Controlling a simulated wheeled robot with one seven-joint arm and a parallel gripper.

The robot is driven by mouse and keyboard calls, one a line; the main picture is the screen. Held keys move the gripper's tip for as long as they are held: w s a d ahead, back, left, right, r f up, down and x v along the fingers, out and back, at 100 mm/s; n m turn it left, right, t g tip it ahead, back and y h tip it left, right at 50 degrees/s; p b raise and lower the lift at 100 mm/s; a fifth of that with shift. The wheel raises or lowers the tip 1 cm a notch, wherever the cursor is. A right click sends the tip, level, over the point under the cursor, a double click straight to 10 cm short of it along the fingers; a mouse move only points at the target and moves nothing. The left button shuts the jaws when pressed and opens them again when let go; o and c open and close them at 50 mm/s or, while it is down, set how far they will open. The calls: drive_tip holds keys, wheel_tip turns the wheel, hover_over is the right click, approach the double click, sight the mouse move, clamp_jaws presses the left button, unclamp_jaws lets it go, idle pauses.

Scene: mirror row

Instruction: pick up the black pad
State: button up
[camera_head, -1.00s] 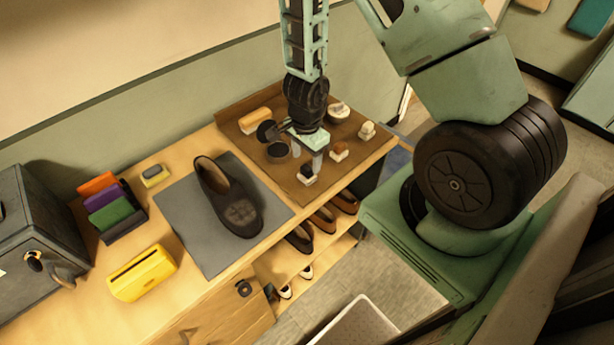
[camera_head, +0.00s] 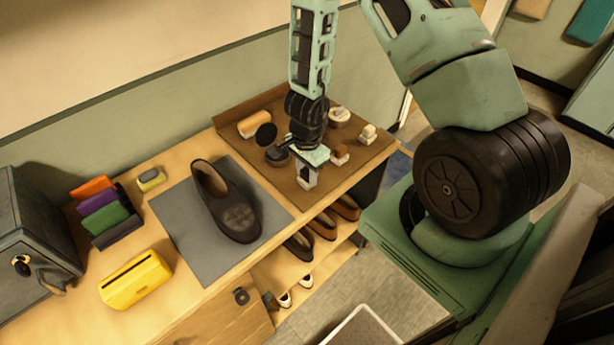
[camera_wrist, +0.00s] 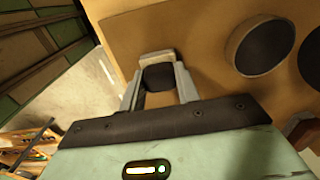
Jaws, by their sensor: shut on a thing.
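The black pad shows in the wrist view (camera_wrist: 158,76) as a small dark pad on a pale block, between the two fingers. My gripper (camera_wrist: 158,88) is shut on it. In the head view my gripper (camera_head: 306,181) points down at the front part of the brown tray (camera_head: 262,166), and the fingers mostly hide the pad. I cannot tell whether the pad still touches the tray.
A dark shoe (camera_head: 228,203) lies on a grey mat (camera_head: 180,222) to the left.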

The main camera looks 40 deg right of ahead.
sight(307, 171)
wheel_tip(307, 171, up, 10)
drive_tip(key=p, duration=0.6)
drive_tip(key=shift+o, duration=0.7)
